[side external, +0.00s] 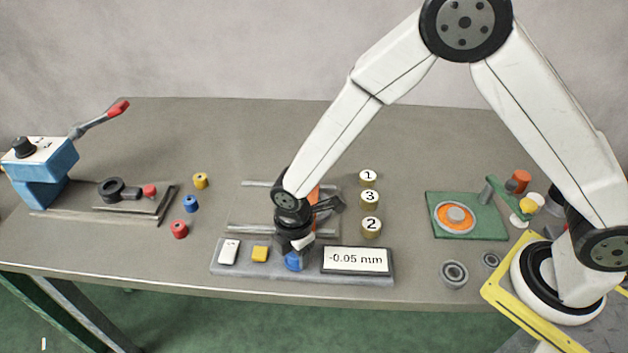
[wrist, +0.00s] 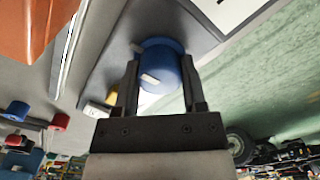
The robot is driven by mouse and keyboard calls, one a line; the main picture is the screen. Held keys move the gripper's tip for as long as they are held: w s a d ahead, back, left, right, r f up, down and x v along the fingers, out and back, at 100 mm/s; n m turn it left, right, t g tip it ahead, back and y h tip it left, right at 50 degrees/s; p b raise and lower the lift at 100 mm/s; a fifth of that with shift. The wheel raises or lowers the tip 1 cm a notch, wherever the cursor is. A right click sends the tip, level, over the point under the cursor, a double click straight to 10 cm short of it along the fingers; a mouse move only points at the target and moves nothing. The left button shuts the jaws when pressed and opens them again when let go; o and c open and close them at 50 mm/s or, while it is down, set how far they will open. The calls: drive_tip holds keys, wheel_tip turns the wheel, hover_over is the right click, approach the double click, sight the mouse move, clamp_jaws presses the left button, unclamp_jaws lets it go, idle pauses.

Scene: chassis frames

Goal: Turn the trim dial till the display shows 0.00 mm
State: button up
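The blue trim dial (side external: 293,263) sits on the front of a grey panel (side external: 305,274), left of the display (side external: 357,260). The display reads -0.05 mm. My gripper (side external: 294,249) points down over the dial and covers part of it in the side view. In the wrist view the dial (wrist: 160,67) stands between my two fingers (wrist: 160,82), one on each side, and they appear to touch it. A white mark shows on the dial, toward the left finger. The display's edge shows at the top of the wrist view.
A white switch (side external: 228,252) and a yellow button (side external: 260,254) are on the panel's left. Behind it are rails with an orange block (side external: 313,196) and numbered brass pieces (side external: 370,225). A green plate (side external: 466,216) lies to the right. The table's front edge is close.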

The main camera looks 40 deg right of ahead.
clamp_jaws()
drive_tip(key=shift+m, duration=2)
drive_tip(key=o, duration=1)
unclamp_jaws()
drive_tip(key=shift+o, duration=0.2)
drive_tip(key=shift+r, duration=3.95)
